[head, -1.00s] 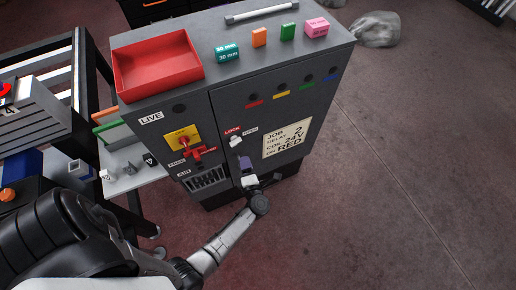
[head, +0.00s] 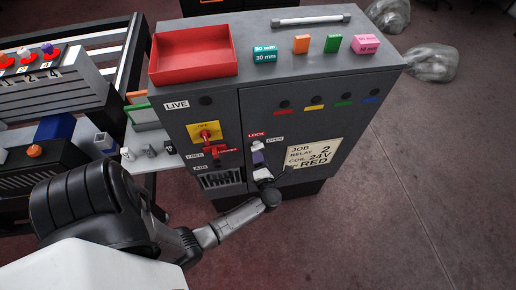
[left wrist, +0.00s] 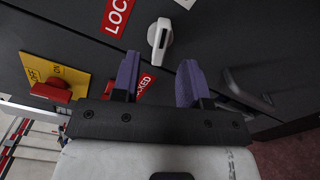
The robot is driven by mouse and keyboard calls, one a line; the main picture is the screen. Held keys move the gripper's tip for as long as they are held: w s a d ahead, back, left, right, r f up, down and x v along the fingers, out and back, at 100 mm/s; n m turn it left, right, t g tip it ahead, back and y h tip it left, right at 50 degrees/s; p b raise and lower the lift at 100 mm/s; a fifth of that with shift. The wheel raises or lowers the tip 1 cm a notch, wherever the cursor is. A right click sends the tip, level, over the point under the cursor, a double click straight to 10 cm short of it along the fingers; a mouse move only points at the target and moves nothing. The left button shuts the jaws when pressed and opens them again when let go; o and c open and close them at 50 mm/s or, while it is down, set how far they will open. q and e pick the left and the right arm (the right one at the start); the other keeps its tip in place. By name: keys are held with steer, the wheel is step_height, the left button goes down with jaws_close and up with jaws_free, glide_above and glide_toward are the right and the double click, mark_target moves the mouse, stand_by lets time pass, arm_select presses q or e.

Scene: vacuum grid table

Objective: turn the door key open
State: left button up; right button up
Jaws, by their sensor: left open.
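The door key (left wrist: 160,34), a pale grey lever, sits on the dark front of the cabinet (head: 238,110). In the head view the key (head: 257,145) shows small, just below the red LOCK label (head: 256,134) and beside the OPEN label (head: 275,139). My left gripper (head: 259,159) is just below the key. In the left wrist view its two purple fingers (left wrist: 157,78) are spread with nothing between them, and the key lies ahead of the gap, apart from the fingertips. My right gripper is not in view.
A yellow switch plate with a red handle (head: 208,135) is left of the key. A dark door handle (left wrist: 245,90) is close to the right finger. A red tray (head: 193,53) and several small blocks stand on the cabinet top. Open floor lies to the right.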

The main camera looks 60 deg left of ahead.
mark_target(258, 149)
arm_select(q)
steer(key=shift+x, duration=2.3)
steer(key=shift+c, duration=0.3)
